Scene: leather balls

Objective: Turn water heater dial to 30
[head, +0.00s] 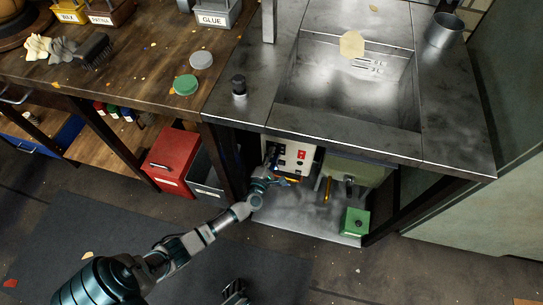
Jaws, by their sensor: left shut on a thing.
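The water heater (308,154) is a white box with a red switch (302,155), under the metal sink counter. My left arm comes in from the lower left, and its gripper (276,171) is at the heater's lower left front. This gripper is shut on the heater's dial, which it mostly hides. The dial's marks and setting are too small to read. Part of my right gripper (235,291) shows at the bottom edge, low over the floor and away from the heater. Its fingers are too small and dark to judge.
The counter (250,105) overhangs the heater. A green box (354,222) sits on the lower metal shelf (290,222), right of the heater, near an orange-handled tool (327,189). A red bin (170,162) and a grey bin (207,180) stand left. The floor in front is mostly clear.

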